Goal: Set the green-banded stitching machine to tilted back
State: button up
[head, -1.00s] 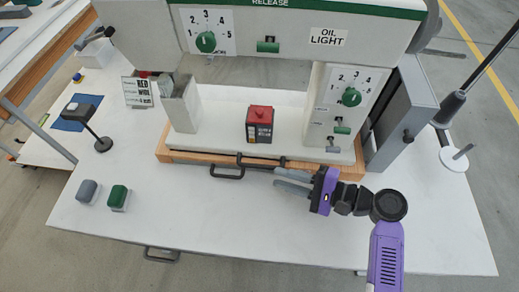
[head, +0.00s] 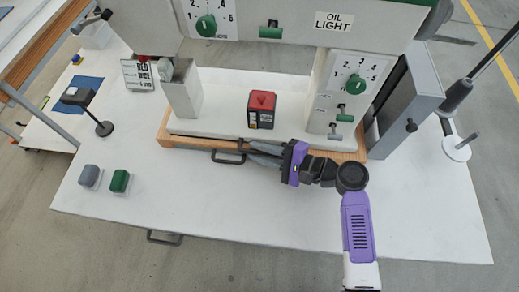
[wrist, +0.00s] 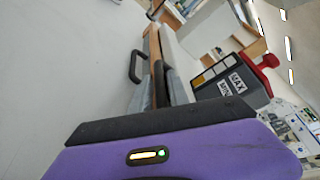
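The green-banded stitching machine (head: 290,48) is a large pale grey body, upright on its pale bed (head: 222,118) at the back middle of the table. A wooden strip (head: 185,145) runs under the bed. A black loop handle (head: 228,157) stands out from its front edge, with a dark bar running right from it. My gripper (head: 250,149) has its two grey fingers at the front edge, one on each side of the dark bar; contact cannot be told. The fingers look apart. In the wrist view the handle (wrist: 135,67) is just beyond the fingers.
A red-topped black box (head: 261,110) stands on the bed and also shows in the wrist view (wrist: 235,80). Grey (head: 89,176) and green (head: 119,181) blocks are at the table's left. Dials and green levers are on the machine's front. The front table is clear.

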grip_shut()
dwell(1.4)
